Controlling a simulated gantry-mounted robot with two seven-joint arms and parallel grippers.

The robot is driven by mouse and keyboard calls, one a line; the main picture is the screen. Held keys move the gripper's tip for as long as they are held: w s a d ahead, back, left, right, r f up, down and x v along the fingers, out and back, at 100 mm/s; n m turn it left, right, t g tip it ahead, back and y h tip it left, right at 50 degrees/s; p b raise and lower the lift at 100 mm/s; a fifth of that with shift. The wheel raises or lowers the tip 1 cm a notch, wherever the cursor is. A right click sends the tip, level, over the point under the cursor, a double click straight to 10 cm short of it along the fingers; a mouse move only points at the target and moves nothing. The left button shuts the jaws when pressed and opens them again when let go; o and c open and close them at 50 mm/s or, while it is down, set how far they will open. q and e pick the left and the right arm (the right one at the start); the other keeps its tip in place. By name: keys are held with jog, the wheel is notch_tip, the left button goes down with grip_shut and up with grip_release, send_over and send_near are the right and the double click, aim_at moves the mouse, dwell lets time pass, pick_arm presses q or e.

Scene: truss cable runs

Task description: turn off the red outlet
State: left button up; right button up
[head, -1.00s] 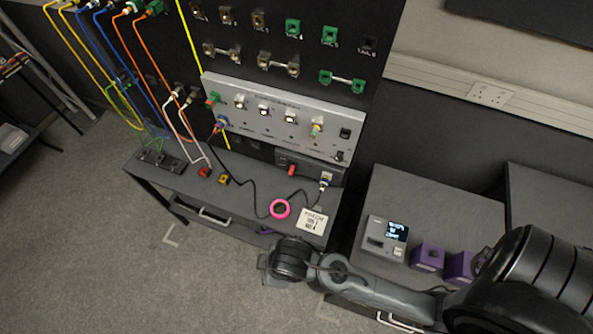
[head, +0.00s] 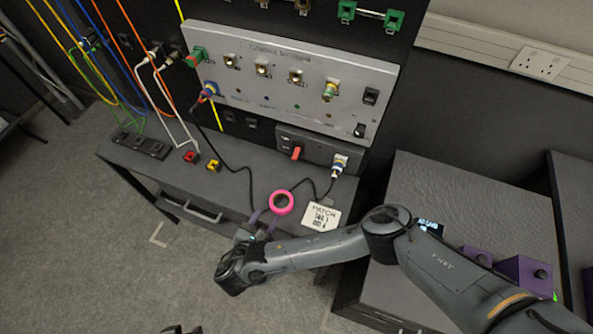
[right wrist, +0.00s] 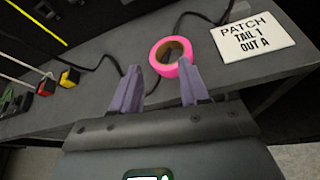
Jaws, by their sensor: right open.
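No clearly labelled red outlet shows. A small box (head: 318,152) below the silver panel carries a red switch or lever (head: 296,153) and a blue-white plug (head: 339,166). A small red block (head: 191,157) lies on the bench shelf, also in the right wrist view (right wrist: 46,87). My right gripper (head: 262,222) is at the shelf's front edge, below the red lever and apart from it. In the right wrist view its purple fingers (right wrist: 160,82) are open, with nothing between them. A dark piece at the bottom edge of the head view may be my left gripper (head: 182,329).
A pink tape ring (head: 281,203) lies just beyond my right fingers, next to a "PATCH TAIL 1 OUT A" card (head: 322,216). A yellow block (head: 213,165) and a black cable lie on the shelf (head: 245,190). The silver panel (head: 290,85) stands behind. Purple boxes (head: 524,275) stand right.

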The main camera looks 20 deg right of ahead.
aim_at(296, 153)
jog(key=w+d+t+h+b, duration=0.1)
jog(key=w+d+b, duration=0.2)
jog(key=w+d+n+t+h+b, duration=0.1)
jog(key=w+d+b, duration=0.2)
jog(key=b, duration=0.1)
jog(key=w+d+h+b, duration=0.1)
jog(key=w+d+b, duration=0.3)
jog(key=shift+d+n+t+h, duration=0.1)
jog(key=shift+n+t+h, duration=0.3)
jog(key=b+x, duration=0.5)
jog(key=b, duration=1)
jog(key=shift+w+r, duration=0.1)
pick_arm(q)
notch_tip(296, 153, down, 30)
jog(key=b, duration=0.2)
jog(key=shift+r, duration=0.25)
pick_arm(e)
jog(key=shift+w+d+r, duration=0.15)
jog(key=shift+w+r, duration=0.05)
jog(key=shift+r, duration=0.1)
jog(key=shift+c, duration=0.4)
pick_arm(q)
jog(key=shift+a+r, duration=0.1)
pick_arm(e)
jog(key=shift+r, duration=0.1)
grip_shut()
